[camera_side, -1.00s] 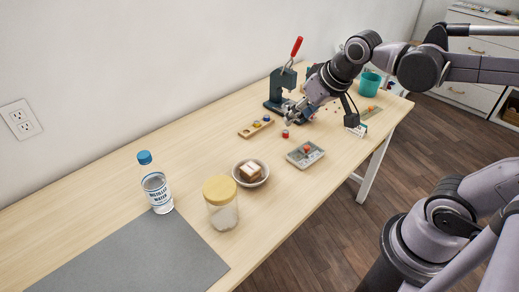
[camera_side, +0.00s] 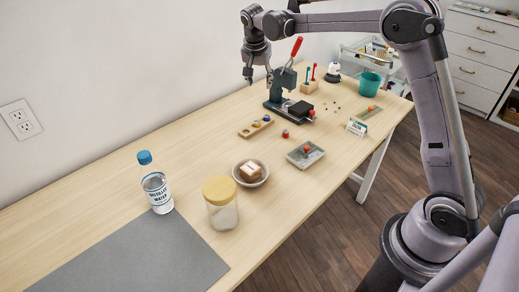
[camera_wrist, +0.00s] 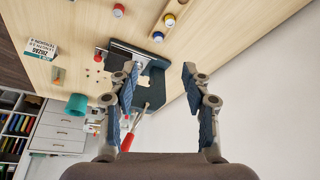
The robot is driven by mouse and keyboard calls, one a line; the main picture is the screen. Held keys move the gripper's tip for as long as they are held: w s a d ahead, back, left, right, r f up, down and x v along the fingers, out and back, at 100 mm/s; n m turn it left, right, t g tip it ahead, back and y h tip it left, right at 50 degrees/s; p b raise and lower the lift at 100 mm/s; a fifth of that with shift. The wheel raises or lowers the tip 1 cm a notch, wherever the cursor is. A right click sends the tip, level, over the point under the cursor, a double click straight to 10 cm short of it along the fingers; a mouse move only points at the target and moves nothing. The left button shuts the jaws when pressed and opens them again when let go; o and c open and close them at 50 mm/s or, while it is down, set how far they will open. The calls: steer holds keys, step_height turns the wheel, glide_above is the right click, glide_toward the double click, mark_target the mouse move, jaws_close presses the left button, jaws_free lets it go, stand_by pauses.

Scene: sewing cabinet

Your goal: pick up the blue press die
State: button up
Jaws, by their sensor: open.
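The blue press die (camera_wrist: 158,36) sits at the press-side end of a wooden holder (camera_wrist: 180,14) in the wrist view, beside a yellow die (camera_wrist: 169,20). In the side view the die (camera_side: 266,118) is small in the holder (camera_side: 245,133) on the table. My gripper (camera_side: 258,78) is open and empty, high above the table near the wall, with its fingers pointing down. In the wrist view its two fingers (camera_wrist: 160,88) are wide apart, with nothing between the pads. The die lies beyond the fingertips, well away from them.
The press (camera_side: 284,85) with its red lever stands beside the holder. A red die (camera_side: 285,133) and a grey tray (camera_side: 305,155) lie in front. A bowl (camera_side: 250,181), jar (camera_side: 220,207) and bottle (camera_side: 156,188) stand toward the left. A teal cup (camera_side: 369,84) stands behind.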

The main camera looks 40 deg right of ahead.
mark_target(267, 117)
steer(key=shift+w+d+f+m+g+h, duration=0.3)
steer(key=shift+w+d+f+m, duration=0.95)
steer(key=shift+f, duration=2.15)
steer(key=shift+w+d+f+m+g+h, duration=0.1)
steer(key=shift+w+d+f+m+g, duration=0.45)
steer(key=shift+d+f, duration=2.15)
steer(key=shift+w+d+f+m+g+h, duration=0.2)
steer(key=shift+w+d+f+m, duration=0.55)
steer(key=shift+f, duration=3.4)
steer(key=shift+w+n, duration=0.25)
steer(key=shift+w, duration=0.2)
jaws_close()
